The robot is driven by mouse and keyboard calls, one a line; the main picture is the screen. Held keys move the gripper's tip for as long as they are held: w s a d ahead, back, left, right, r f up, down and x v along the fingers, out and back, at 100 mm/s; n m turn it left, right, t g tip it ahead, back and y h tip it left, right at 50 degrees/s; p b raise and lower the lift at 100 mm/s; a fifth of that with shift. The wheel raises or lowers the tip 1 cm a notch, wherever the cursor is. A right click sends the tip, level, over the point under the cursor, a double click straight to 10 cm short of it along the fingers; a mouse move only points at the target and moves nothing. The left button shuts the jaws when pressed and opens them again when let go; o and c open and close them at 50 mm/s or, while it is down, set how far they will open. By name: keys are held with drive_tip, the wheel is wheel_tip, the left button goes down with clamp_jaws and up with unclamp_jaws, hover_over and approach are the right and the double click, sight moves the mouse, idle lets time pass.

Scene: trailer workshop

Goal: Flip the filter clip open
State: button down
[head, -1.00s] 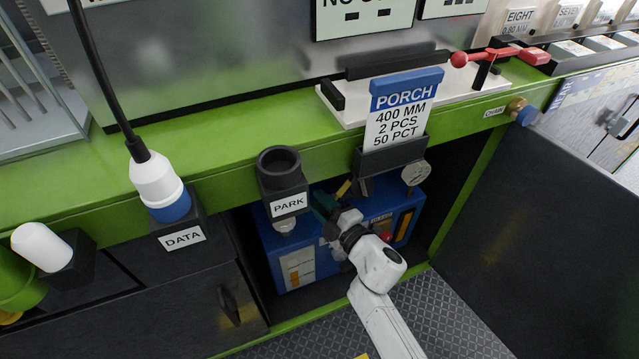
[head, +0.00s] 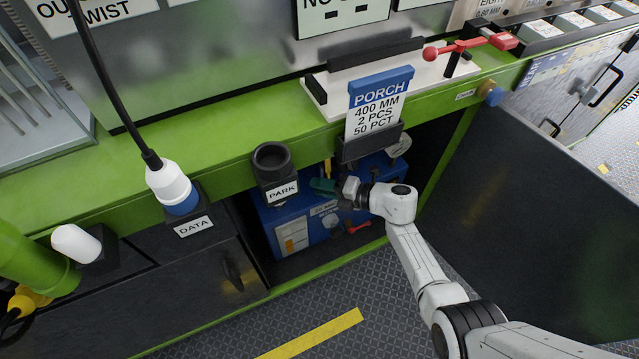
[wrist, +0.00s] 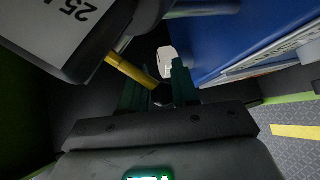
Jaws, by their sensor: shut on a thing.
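My gripper (head: 324,186), with dark green fingers, is in the open cabinet in front of the blue unit (head: 290,237), below the counter edge. A yellow bar (head: 328,168) shows just above the fingers in the head view. In the wrist view the yellow bar (wrist: 130,71) runs down from a dark housing, and its lower end lies between the fingers (wrist: 160,88). My gripper is shut on this bar, though the contact itself is partly hidden. I see no label naming the filter clip. A small white piece (wrist: 168,62) shows beyond the fingertips; I cannot tell what it is.
The PARK holder (head: 277,172) and the PORCH card (head: 378,105) in its dark holder sit close above my gripper. The open dark door (head: 540,190) stands to the right. A red handle (head: 360,228) shows low by the blue unit. The floor in front is clear.

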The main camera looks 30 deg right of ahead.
drive_tip(key=shift+d+n+g, duration=0.3)
drive_tip(key=shift+d, duration=0.25)
drive_tip(key=c, duration=0.9)
unclamp_jaws()
drive_tip(key=shift+w+d, duration=0.1)
drive_tip(key=shift+d, duration=0.05)
drive_tip(key=shift+s+d+r+p, duration=0.1)
drive_tip(key=shift+s+r+p, duration=0.05)
drive_tip(key=shift+s+p, duration=0.25)
drive_tip(key=p+v, duration=0.2)
drive_tip(key=v, duration=0.8)
